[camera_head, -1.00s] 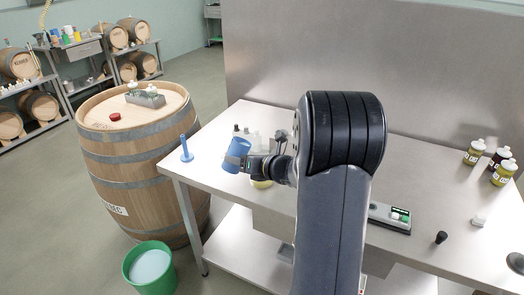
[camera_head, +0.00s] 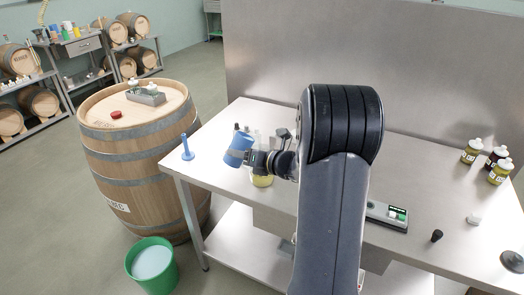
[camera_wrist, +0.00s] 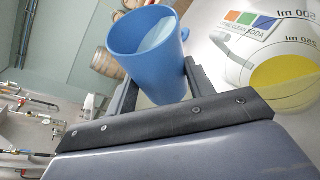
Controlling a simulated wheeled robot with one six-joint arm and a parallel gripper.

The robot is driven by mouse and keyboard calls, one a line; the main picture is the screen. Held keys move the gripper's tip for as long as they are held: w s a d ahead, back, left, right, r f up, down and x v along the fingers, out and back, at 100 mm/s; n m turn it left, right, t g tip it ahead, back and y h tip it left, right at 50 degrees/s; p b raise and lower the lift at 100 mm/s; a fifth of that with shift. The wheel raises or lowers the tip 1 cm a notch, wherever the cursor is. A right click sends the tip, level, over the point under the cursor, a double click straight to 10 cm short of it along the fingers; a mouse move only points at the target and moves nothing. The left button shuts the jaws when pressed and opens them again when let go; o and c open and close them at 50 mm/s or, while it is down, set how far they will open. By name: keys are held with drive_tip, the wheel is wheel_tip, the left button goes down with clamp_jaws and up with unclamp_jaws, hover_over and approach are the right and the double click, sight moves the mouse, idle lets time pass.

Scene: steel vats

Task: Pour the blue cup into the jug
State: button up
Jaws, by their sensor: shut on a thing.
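The blue cup (camera_head: 238,150) is held tilted above the left part of the steel table. In the wrist view the cup (camera_wrist: 140,62) holds a pale liquid that shows inside its mouth. My gripper (camera_head: 249,157) is shut on the cup, with a finger on each side of its wall. The clear jug (camera_wrist: 232,62) is close beside the cup in the wrist view. It has volume marks, a coloured label and yellow liquid inside. In the head view the jug (camera_head: 262,181) is partly hidden behind my gripper and wrist. No stream of liquid shows.
A blue stand (camera_head: 187,150) is at the table's left corner. Small bottles (camera_head: 247,133) stand behind the cup. A barrel (camera_head: 135,165) and a green bucket (camera_head: 152,268) are to the left. Bottles (camera_head: 497,160) and a scale-like device (camera_head: 387,216) are to the right.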

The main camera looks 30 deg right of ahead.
drive_tip(key=shift+d+r, duration=0.1)
drive_tip(key=shift+r, duration=0.2)
drive_tip(key=shift+d+f+m+y+p, duration=0.1)
drive_tip(key=shift+f+m+y+p, duration=0.3)
drive_tip(key=shift+m, duration=0.4)
idle(1.1)
drive_tip(key=shift+r+m+t+y+p, duration=0.3)
drive_tip(key=shift+r+m+y+p, duration=0.2)
drive_tip(key=shift+m, duration=0.2)
idle(1.5)
drive_tip(key=shift+f+m+t, duration=0.3)
drive_tip(key=shift+f+m, duration=0.1)
drive_tip(key=shift+m, duration=0.3)
idle(1.7)
drive_tip(key=shift+r+m+y, duration=0.2)
drive_tip(key=shift+m+y, duration=0.1)
idle(0.9)
